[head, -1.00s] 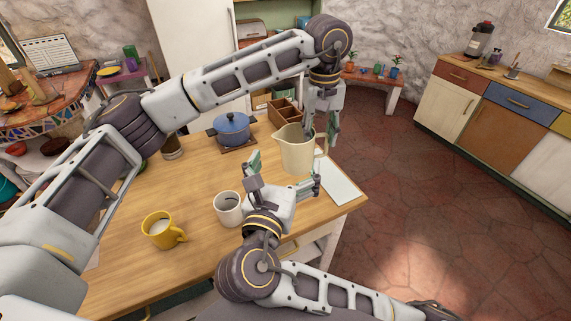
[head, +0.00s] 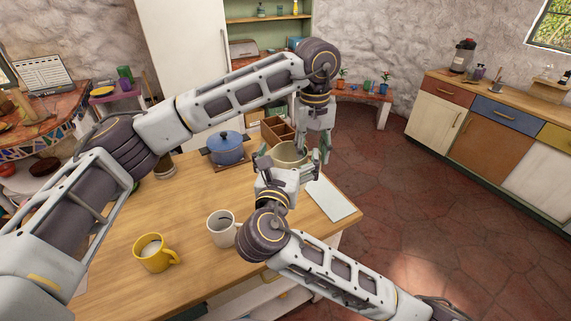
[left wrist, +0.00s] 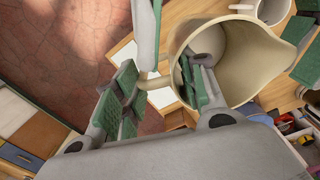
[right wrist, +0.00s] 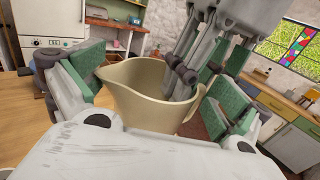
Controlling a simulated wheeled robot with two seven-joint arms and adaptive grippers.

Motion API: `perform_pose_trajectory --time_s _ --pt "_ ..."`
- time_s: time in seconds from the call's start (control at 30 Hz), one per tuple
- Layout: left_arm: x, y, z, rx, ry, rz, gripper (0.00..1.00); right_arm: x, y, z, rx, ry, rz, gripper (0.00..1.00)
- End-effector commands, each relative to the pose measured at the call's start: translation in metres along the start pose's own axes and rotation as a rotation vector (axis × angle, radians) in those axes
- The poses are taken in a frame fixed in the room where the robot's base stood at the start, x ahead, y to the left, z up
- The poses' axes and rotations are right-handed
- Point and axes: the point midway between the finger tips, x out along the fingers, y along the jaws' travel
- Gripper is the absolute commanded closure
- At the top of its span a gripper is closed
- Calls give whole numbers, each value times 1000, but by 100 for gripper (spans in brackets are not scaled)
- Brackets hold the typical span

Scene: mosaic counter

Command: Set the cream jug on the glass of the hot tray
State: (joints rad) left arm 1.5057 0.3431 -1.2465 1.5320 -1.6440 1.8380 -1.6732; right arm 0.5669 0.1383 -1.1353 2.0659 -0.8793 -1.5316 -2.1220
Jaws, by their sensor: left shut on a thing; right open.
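The cream jug (head: 289,153) is upright near the table's right side, its lower front hidden behind my right gripper. My left gripper (left wrist: 160,88) comes from above and is shut on the jug's wall on the handle side, with one finger inside the mouth. My right gripper (right wrist: 158,82) is open, with its fingers on either side of the jug (right wrist: 150,92). I cannot tell whether they touch it. A pale flat panel (head: 332,200), perhaps the hot tray's glass, lies on the table's right edge. The jug's base is hidden.
A white mug (head: 221,229) and a yellow mug (head: 151,254) stand at the front of the wooden table (head: 190,205). A blue pot (head: 226,149) on a dark trivet and a wooden compartment box (head: 277,131) stand at the back. The table's left middle is clear.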

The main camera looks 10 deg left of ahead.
Motion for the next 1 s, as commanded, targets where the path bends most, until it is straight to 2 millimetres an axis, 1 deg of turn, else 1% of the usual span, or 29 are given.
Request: perform_pose_trajectory --time_s 0.1,0.23,0.6,0.63,1.0 --pt "-1 0 0 0 1 1 100 11 0 0 -2 0 0 0" --pt "-1 0 0 0 1 1 100 18 0 0 -1 0 0 0" --pt "-1 0 0 0 1 1 100 21 0 0 0 0 0 0" --pt "-1 0 0 0 1 1 100 21 0 0 0 0 0 1" --pt "0 1 2 5 -2 1 100 21 1 0 -1 0 3 48"
